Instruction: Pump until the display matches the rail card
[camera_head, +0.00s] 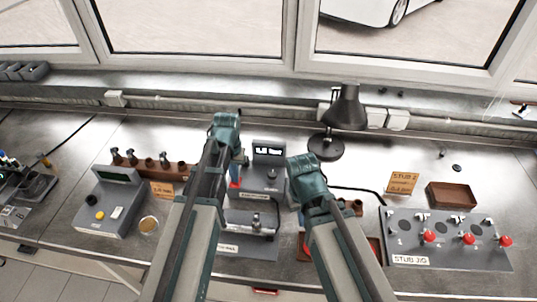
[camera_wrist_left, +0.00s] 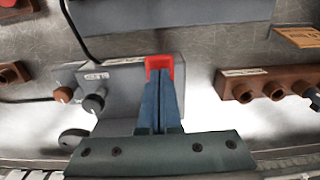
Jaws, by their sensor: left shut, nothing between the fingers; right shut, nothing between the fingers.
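A grey unit (camera_head: 262,179) with a small lit display (camera_head: 269,151) stands at the middle of the bench; its digits are too small to read. A red U-shaped part (camera_wrist_left: 159,62) is at the fingertips of my left gripper (camera_wrist_left: 160,73); the blue fingers are shut, and I cannot tell whether they touch it. In the head view my left gripper (camera_head: 239,156) is beside the display unit's left side. My right gripper (camera_head: 299,203) is to the unit's right, its fingertips mostly hidden. An orange card (camera_head: 163,189) lies at the left, its text unreadable.
A grey box with a dark screen (camera_head: 112,205) stands at the left by a brown rack (camera_head: 150,170). A black lamp (camera_head: 343,112) stands behind. At the right are a stud jig (camera_head: 450,247), a brown tray (camera_head: 452,195) and a card marked STUD 2 (camera_head: 402,182).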

